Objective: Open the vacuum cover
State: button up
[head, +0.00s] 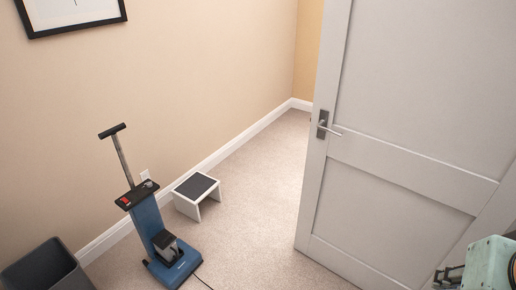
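A dark control panel with a red part sits below the handle. A grey and black boxy part (167,246) is on the front of its base; I cannot tell whether this is the cover, but no opening shows. My gripper (447,277) seems to be the dark part at the lower right edge, beside a pale green part of my arm. It is far right of the vacuum, and its fingers are too cut off to read.
A white step stool (197,194) with a dark top stands right behind the vacuum. A dark bin (48,268) is at the lower left. A large grey door (410,130) stands at the right. Carpet between vacuum and door is clear, except for a thin cord.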

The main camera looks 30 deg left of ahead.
aim_at(162, 240)
jog(key=u, duration=2.1)
jog(key=i+j+z, duration=0.1)
jog(key=z, duration=0.3)
jog(key=i+j+z, duration=0.1)
jog(key=z, duration=0.3)
jog(key=j+z, duration=0.15)
jog(key=z, duration=0.25)
jog(key=i+j+z, duration=0.1)
jog(key=j+z, duration=0.15)
jog(key=i+j+z, duration=0.2)
jog(key=j, duration=0.3)
jog(key=j+z, duration=0.3)
jog(key=j, duration=1.2)
jog(key=k+j, duration=0.1)
jog(key=j, duration=0.6)
jog(key=u, duration=0.05)
